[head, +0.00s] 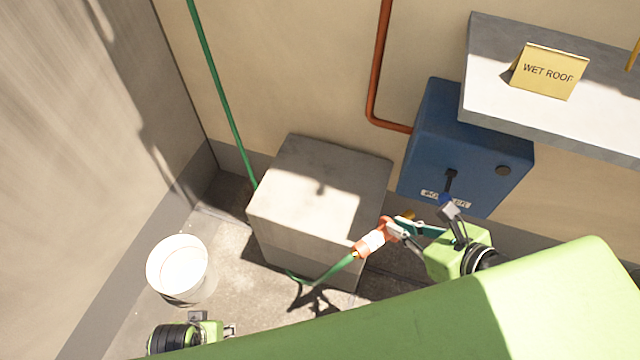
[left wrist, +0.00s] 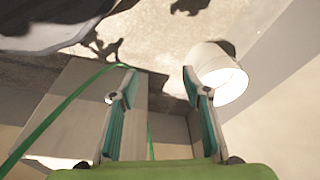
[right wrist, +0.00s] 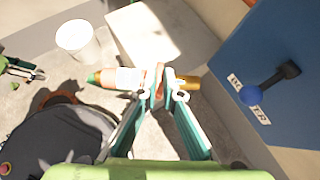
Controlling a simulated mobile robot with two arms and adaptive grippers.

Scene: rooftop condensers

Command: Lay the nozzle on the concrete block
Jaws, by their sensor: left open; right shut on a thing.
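The nozzle (head: 370,241) is orange and white with a brass tip and a green hose at its tail. My right gripper (head: 400,228) is shut on it and holds it in the air near the right front side of the concrete block. The nozzle also shows between the fingers in the right wrist view (right wrist: 130,78). The concrete block (head: 312,185) is a grey cube against the wall; its sunlit top is bare. It also shows in the right wrist view (right wrist: 145,32). My left gripper (head: 228,330) is low at the front left, open and empty; its fingers show in the left wrist view (left wrist: 160,90).
A white bucket (head: 180,268) stands left of the block. A blue box (head: 465,150) with a dark lever is on the wall at the right. Above it is a grey ledge (head: 500,100) with a yellow "WET ROOF" sign (head: 549,72). The green hose (head: 222,95) runs down the wall behind the block.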

